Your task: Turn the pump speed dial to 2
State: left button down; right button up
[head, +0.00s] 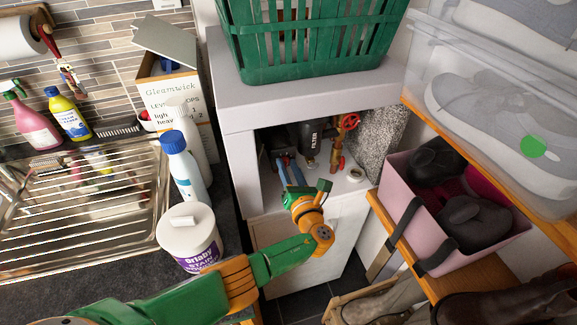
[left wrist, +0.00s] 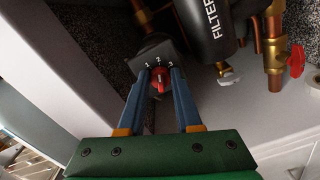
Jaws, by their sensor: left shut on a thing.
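The red pump speed dial (left wrist: 160,83) sits on the dark face of the pump (left wrist: 152,55), with small white numerals above it. A pale mark shows on the dial, but it is too small to tell which numeral it points to. My left gripper (left wrist: 161,75) has its two blue fingers on either side of the dial and is shut on it. In the head view my left gripper (head: 290,172) reaches into the open cabinet, and the dial is hidden there. My right gripper is in neither view.
A black filter (head: 310,140), brass pipes and a red valve wheel (head: 348,122) stand right of the pump. The cabinet's white walls (head: 243,165) close in the left side. A green basket (head: 310,45) stands on top. Bottles and a white tub (head: 188,236) stand left of my arm.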

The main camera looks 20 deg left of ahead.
pick_arm(q)
jog(key=shift+r, duration=0.1)
dwell(0.4)
jog(key=c, duration=0.9)
grip_release()
jog(key=o, duration=0.3)
jog(key=shift+w+a, duration=0.1)
jog(key=shift+w, duration=0.05)
jog(key=shift+s+d, duration=0.25)
jog(key=shift+s, duration=0.1)
jog(key=p+v, duration=0.1)
jog(key=v, duration=0.5)
jog(key=shift+s, duration=0.15)
jog(key=shift+d, duration=0.1)
